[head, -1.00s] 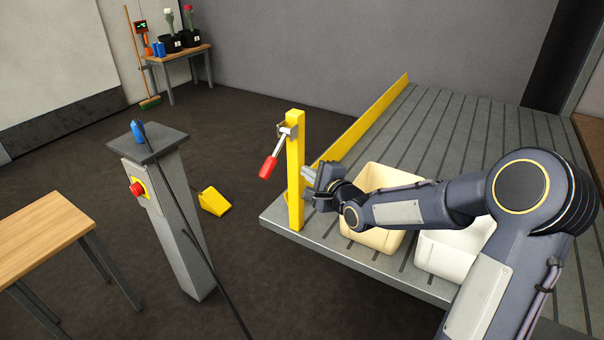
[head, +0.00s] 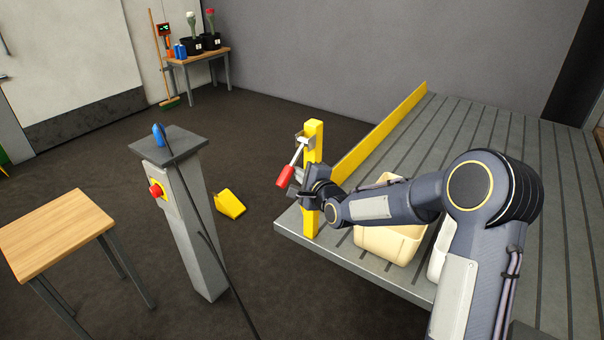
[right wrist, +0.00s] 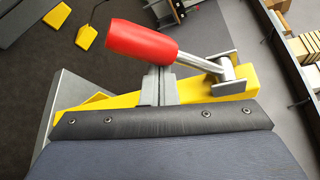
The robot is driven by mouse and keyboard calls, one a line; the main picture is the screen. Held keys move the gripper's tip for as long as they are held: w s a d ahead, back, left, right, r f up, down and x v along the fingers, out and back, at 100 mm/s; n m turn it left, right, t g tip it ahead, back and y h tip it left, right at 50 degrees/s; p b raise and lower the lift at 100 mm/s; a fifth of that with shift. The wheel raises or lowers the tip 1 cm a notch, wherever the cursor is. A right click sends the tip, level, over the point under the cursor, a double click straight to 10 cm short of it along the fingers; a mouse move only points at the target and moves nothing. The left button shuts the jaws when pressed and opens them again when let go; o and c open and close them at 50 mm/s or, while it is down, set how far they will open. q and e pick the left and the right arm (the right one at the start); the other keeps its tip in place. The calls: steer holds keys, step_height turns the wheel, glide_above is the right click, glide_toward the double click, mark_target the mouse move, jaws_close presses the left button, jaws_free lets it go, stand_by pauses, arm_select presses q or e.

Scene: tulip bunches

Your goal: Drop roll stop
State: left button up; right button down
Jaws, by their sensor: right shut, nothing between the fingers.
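The roll stop is a long yellow rail (head: 385,130) standing up along the far-left edge of a grooved grey table, with a yellow post (head: 313,140) at the near corner. A metal lever (head: 299,153) with a red grip (head: 285,176) hangs from a bracket near the post's top, slanting down to the left. My right gripper (head: 298,181) is shut and empty, crossing in front of the post beside the red grip. In the right wrist view its fingers (right wrist: 158,85) reach to the lever by the red grip (right wrist: 142,41); I cannot tell if they touch. My left gripper is out of view.
A cream bin (head: 385,243) and a white bin stand on the grooved table (head: 470,130), under my right arm. A grey pedestal (head: 183,215) with a red button (head: 155,190) and a wooden table (head: 55,230) stand left. A yellow pedal (head: 230,203) lies on the floor.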

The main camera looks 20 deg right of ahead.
steer(key=shift+a+r+m+g, duration=0.1)
steer(key=shift+r+m+g, duration=0.1)
steer(key=shift+m+g, duration=0.1)
steer(key=shift+s+a+r, duration=0.15)
steer(key=shift+r, duration=0.05)
stand_by(0.3)
steer(key=r+m+g+p, duration=0.1)
steer(key=a+r+m+g+y+p, duration=0.1)
steer(key=r+m, duration=0.1)
steer(key=s+r+m+g+y+p, duration=0.1)
steer(key=r, duration=0.1)
steer(key=shift+s+a+m, duration=0.1)
steer(key=shift+a+m, duration=0.15)
steer(key=shift+m, duration=0.05)
steer(key=shift+w+d+r+m+g+y+p, duration=0.15)
steer(key=shift+r+m+g+y+p, duration=0.75)
steer(key=shift+p, duration=1.3)
steer(key=shift+w+d+r+m+g+y+p, duration=0.15)
steer(key=shift+r+m+g+y+p, duration=0.3)
steer(key=shift+r+m+p, duration=1.25)
steer(key=shift+f+n+p, duration=0.5)
steer(key=shift+f+n, duration=0.05)
steer(key=shift+n, duration=0.05)
